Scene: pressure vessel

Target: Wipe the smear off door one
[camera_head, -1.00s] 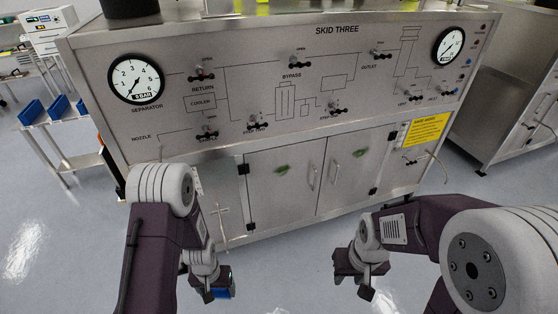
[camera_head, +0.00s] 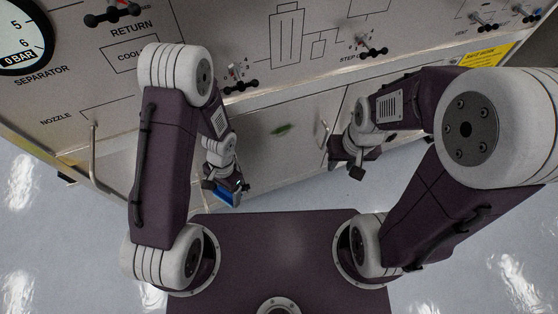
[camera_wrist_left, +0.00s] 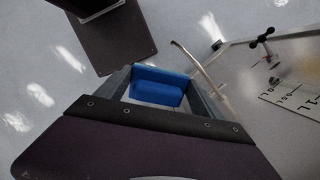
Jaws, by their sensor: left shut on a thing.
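A green smear (camera_head: 281,129) shows on the left cabinet door (camera_head: 262,155), to the right of my left gripper. No door number can be read. My left gripper (camera_head: 226,188) is shut on a blue block (camera_head: 229,196), held in front of the door and apart from the smear. The blue block also shows between the fingers in the left wrist view (camera_wrist_left: 158,86). My right gripper (camera_head: 347,168) is in front of the right door, with its fingers apart and nothing visible between them. My right arm hides much of that door, including its smear.
The left door's handle (camera_head: 323,134) stands out near its right edge. Valve levers (camera_head: 239,84) stick out from the panel above. A bent nozzle pipe (camera_head: 93,160) stands out at the left. Open floor (camera_head: 45,215) shows at left.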

